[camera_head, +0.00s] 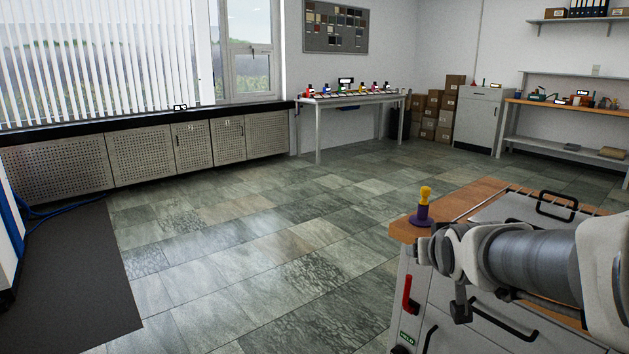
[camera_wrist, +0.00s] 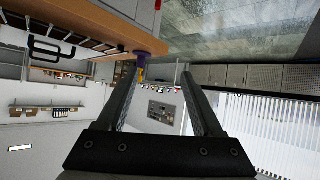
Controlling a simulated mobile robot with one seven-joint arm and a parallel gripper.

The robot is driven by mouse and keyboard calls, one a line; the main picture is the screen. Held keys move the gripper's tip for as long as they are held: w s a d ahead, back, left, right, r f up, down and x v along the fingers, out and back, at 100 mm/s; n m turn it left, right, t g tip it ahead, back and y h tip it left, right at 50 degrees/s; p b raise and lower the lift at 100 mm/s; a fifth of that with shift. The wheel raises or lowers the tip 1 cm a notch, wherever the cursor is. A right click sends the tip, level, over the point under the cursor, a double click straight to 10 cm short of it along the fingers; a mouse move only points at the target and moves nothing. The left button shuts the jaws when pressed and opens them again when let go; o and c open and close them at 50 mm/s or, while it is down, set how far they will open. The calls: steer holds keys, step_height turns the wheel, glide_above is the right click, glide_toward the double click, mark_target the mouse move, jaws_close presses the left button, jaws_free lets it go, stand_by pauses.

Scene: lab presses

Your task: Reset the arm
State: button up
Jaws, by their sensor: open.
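My arm (camera_head: 530,262) reaches in from the right edge in the head view, in front of a wood-topped cabinet. My gripper (camera_wrist: 157,70) shows in the wrist view as two dark fingers, spread apart with nothing held between them. A yellow-and-purple knobbed piece (camera_head: 424,207) stands upright on the cabinet's near left corner, just beyond the end of my arm. It also shows in the wrist view (camera_wrist: 147,54), upside down near the left fingertip and apparently beyond it. The gripper's fingers are not clear in the head view.
The wooden top (camera_head: 470,200) carries a metal lid with a black handle (camera_head: 557,206). A red lever (camera_head: 407,294) is on the cabinet's side. A white table (camera_head: 350,100) with coloured items, cardboard boxes (camera_head: 436,110) and a workbench (camera_head: 575,108) stand farther back.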

steer(key=s+a+f+n+g+y+p, duration=0.1)
steer(key=s+a+g, duration=0.2)
steer(key=s, duration=0.8)
steer(key=s+a+f+g+y, duration=0.1)
steer(key=s+a+g, duration=0.25)
steer(key=s, duration=0.85)
step_height(320, 180, up, 26)
steer(key=p, duration=2.6)
steer(key=shift+w+t, duration=0.25)
steer(key=shift+t, duration=0.1)
steer(key=shift+f, duration=0.15)
steer(key=shift+c, duration=1.4)
steer(key=shift+d, duration=0.1)
steer(key=shift+d, duration=0.1)
